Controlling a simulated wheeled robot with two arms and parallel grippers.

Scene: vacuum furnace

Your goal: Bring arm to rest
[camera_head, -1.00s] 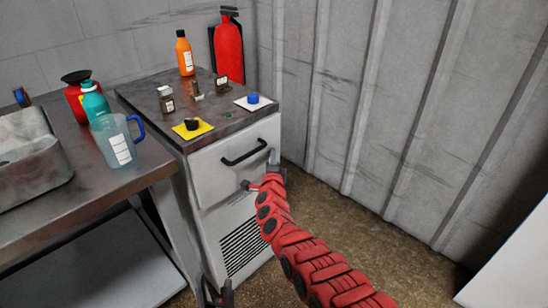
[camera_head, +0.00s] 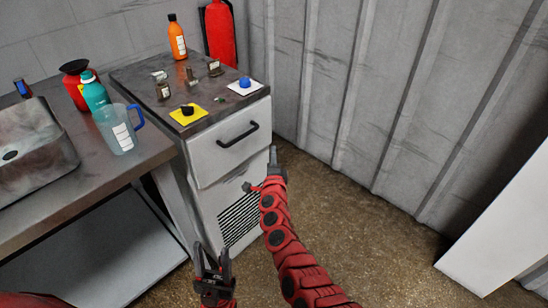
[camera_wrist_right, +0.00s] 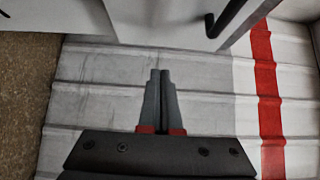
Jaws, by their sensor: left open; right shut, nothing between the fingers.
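My right arm is red and reaches up from the bottom of the head view. Its gripper (camera_head: 275,158) is shut and empty, in front of the white drawer cabinet (camera_head: 205,180) and below the level of its black handle (camera_head: 238,134). In the right wrist view the two dark fingers (camera_wrist_right: 160,90) lie together with nothing between them. My left gripper (camera_head: 212,262) shows at the bottom of the head view, in front of the cabinet's foot. Its fingers are apart and it holds nothing.
A jug (camera_head: 118,130) and metal basin (camera_head: 35,150) are on the bench to the left. A corrugated wall (camera_head: 340,90) is behind; the floor (camera_head: 350,220) is clear.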

